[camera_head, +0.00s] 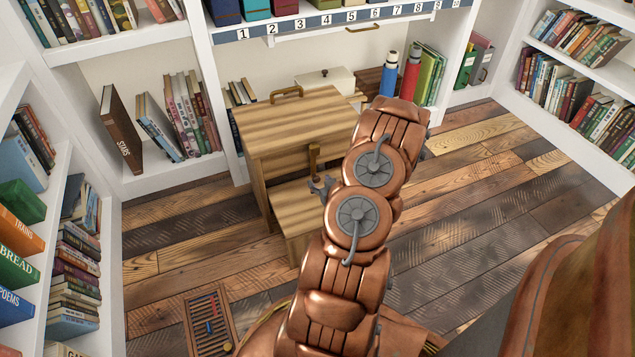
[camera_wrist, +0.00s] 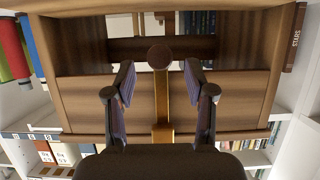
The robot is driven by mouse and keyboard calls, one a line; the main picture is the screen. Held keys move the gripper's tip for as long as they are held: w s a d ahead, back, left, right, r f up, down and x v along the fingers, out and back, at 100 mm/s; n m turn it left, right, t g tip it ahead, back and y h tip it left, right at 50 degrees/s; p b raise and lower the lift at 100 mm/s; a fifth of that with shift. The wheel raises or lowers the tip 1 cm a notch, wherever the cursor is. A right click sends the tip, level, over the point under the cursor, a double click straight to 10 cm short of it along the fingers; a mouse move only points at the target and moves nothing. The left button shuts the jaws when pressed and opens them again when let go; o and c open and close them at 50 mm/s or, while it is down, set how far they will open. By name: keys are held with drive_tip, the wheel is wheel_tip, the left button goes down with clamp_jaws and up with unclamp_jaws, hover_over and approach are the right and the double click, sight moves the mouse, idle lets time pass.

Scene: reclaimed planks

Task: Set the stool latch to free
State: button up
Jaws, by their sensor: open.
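In the wrist view the latch is a long brass strip (camera_wrist: 162,100) with a round dark knob (camera_wrist: 160,57) at one end, lying across the stool's boards. My gripper (camera_wrist: 160,80) is open, its two fingers on either side of the latch, apart from it. In the head view my gripper (camera_head: 321,187) is partly hidden by my arm.
White bookcases stand at left, back and right. A blue bottle (camera_head: 389,73) and a red bottle (camera_head: 411,74) stand behind the stool, near a cream box (camera_head: 325,80). The floor at right is clear.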

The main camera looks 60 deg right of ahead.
drive_tip(key=shift+b+x, duration=0.35)
drive_tip(key=shift+x, duration=1.1)
clamp_jaws()
